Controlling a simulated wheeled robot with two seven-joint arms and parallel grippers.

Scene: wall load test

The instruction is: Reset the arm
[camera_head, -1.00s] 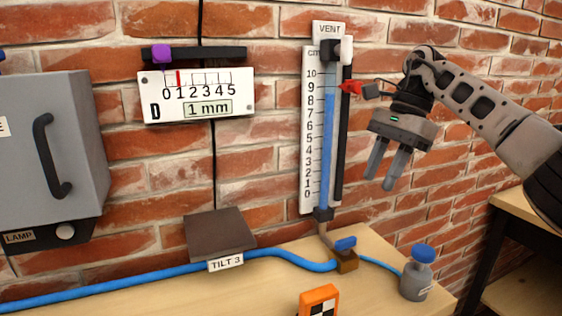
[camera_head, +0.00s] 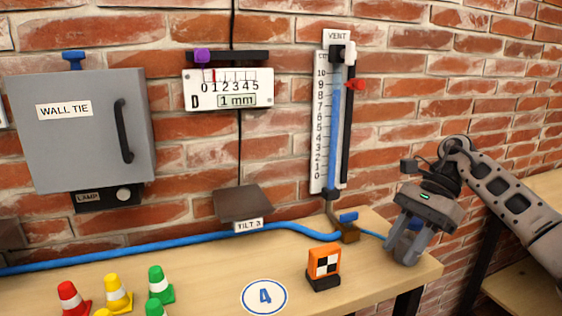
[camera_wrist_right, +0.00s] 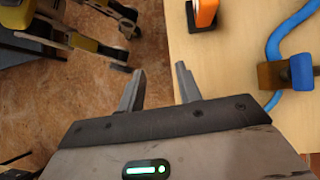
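My left gripper is not seen in the head view.
On the bench stand an orange checkered marker (camera_head: 325,262), a blue valve (camera_head: 348,217) with hose, and several cones (camera_head: 118,293). The wall holds a grey cabinet (camera_head: 75,135), a dial plate (camera_head: 228,90) and a water gauge (camera_head: 326,130). A lower table stands at right.

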